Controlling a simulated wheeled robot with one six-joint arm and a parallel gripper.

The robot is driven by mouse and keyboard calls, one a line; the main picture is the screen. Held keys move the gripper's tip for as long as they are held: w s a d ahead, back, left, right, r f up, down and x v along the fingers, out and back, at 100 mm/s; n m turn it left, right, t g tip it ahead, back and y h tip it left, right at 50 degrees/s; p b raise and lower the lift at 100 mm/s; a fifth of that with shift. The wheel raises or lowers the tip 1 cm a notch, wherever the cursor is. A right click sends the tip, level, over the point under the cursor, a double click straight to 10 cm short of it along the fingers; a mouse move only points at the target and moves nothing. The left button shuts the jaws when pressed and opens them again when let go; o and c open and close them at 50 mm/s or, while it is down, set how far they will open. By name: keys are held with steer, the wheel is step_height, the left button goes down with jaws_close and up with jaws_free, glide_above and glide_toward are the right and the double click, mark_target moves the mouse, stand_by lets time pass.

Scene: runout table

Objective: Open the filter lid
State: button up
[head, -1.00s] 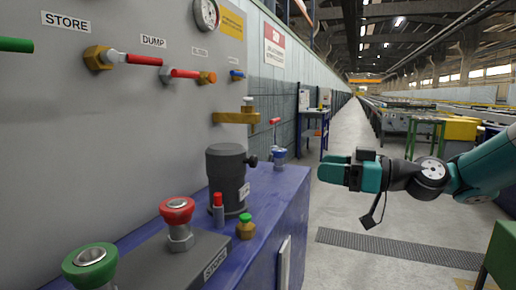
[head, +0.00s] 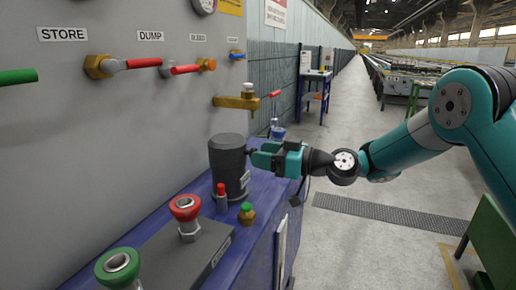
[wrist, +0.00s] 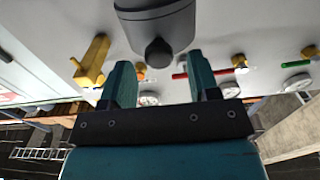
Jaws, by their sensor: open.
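The filter is a dark grey upright cylinder (head: 228,165) on the blue bench, and its top looks closed. It also shows in the wrist view (wrist: 155,22), with a round dark knob (wrist: 159,53) on its side. My gripper (head: 256,157) is at the right side of the filter, level with its upper part. In the wrist view its two teal fingers (wrist: 157,82) are apart, and the knob lies between and just beyond their tips. I cannot tell whether a finger touches the knob. In the head view the knob is mostly hidden by the fingers.
A red-topped fitting (head: 185,208), a green-topped fitting (head: 117,266), a small red-capped part (head: 221,197) and a green-capped brass part (head: 246,213) stand near the filter. A brass valve (head: 236,102) sticks out of the panel behind.

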steer(key=shift+x, duration=1.1)
